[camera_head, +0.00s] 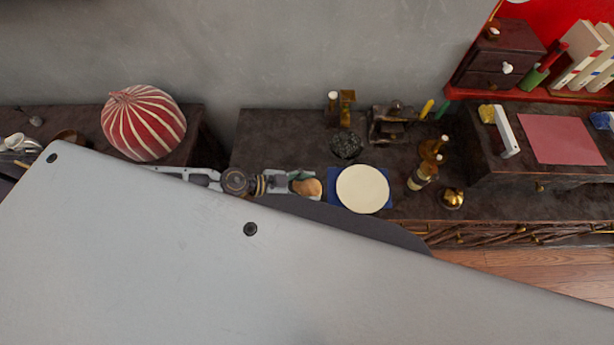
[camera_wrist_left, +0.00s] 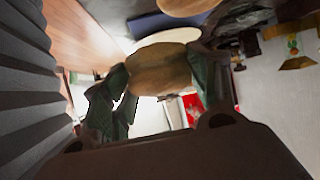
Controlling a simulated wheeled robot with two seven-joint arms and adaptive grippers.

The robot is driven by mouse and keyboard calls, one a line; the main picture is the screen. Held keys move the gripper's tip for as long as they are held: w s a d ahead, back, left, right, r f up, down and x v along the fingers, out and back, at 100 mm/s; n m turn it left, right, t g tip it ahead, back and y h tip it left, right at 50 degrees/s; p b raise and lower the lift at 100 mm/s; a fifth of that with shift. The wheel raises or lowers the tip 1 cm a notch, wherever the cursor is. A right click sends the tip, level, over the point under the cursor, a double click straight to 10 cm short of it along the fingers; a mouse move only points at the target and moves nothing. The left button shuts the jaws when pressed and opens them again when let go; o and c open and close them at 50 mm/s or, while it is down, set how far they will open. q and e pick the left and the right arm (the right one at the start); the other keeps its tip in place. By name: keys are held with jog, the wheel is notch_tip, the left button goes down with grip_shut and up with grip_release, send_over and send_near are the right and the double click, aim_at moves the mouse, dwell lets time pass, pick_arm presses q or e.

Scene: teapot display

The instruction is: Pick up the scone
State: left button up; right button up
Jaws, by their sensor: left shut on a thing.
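The tan, rounded scone (camera_head: 311,187) is held between the fingers of my left gripper (camera_head: 304,181), left of the cream plate (camera_head: 362,188) in the head view. The left wrist view shows the scone (camera_wrist_left: 160,70) between the two dark green finger pads of my left gripper (camera_wrist_left: 162,85), which is shut on it. The large grey panel of my own body hides the lower part of the head view. My right gripper is not in view.
The plate rests on a blue mat (camera_head: 333,187) on the dark table (camera_head: 272,135). A dark bowl (camera_head: 346,145), brass pieces (camera_head: 427,151) and a golden pot (camera_head: 452,198) stand near it. A red-and-white striped round object (camera_head: 143,123) is at the left.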

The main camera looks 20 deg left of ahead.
pick_arm(q)
jog(key=shift+s, duration=0.2)
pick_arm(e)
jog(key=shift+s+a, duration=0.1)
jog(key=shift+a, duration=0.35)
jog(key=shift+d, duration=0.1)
